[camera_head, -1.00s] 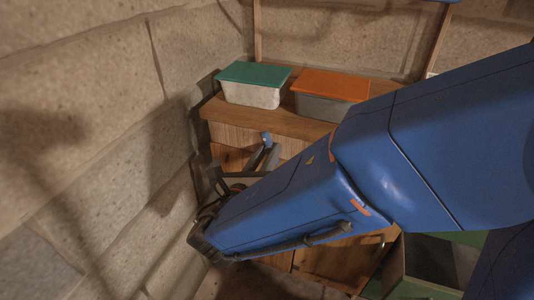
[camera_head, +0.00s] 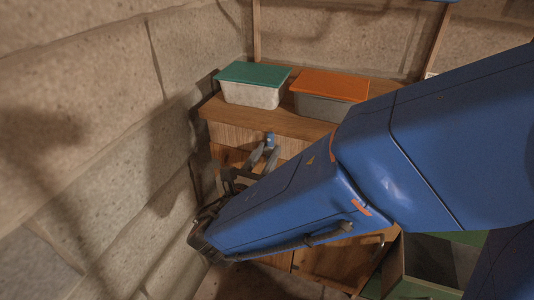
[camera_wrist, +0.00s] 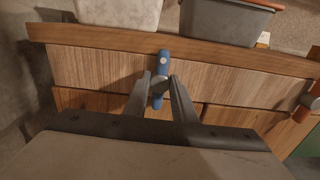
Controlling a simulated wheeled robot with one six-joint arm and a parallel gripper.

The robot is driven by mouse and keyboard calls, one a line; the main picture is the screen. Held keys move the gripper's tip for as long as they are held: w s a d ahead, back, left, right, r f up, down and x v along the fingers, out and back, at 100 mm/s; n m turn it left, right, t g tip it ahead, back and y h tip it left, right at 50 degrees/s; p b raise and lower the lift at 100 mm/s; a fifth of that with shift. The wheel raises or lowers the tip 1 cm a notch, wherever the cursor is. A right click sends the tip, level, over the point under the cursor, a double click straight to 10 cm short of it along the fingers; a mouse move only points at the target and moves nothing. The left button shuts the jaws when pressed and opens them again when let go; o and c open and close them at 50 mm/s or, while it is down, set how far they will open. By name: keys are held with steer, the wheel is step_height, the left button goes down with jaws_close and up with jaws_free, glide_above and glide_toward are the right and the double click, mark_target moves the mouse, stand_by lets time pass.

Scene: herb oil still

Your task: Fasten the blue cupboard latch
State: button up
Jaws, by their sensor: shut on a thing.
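The blue latch (camera_wrist: 163,60) is on the wooden cupboard front, just under the top's edge. In the wrist view it stands nearly upright, and its lower part shows between my fingers. My gripper (camera_wrist: 160,83) is shut on it, with one finger on each side. In the head view the blue latch (camera_head: 269,138) shows as a small blue piece above my fingertips (camera_head: 264,157). My arm hides much of the cupboard front there.
A green-lidded box (camera_head: 252,85) and an orange-lidded box (camera_head: 330,93) stand on the cupboard top (camera_head: 285,122). An orange latch (camera_wrist: 311,98) is at the right in the wrist view. A stone wall (camera_head: 120,150) runs close on the left. An open green-edged container (camera_head: 430,262) is at lower right.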

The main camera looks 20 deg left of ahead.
steer(key=o, duration=1.1)
steer(key=shift+s, duration=0.1)
steer(key=s, duration=0.5)
steer(key=s+a, duration=0.1)
steer(key=s, duration=1.1)
steer(key=shift+s+a, duration=0.1)
steer(key=shift+a, duration=0.1)
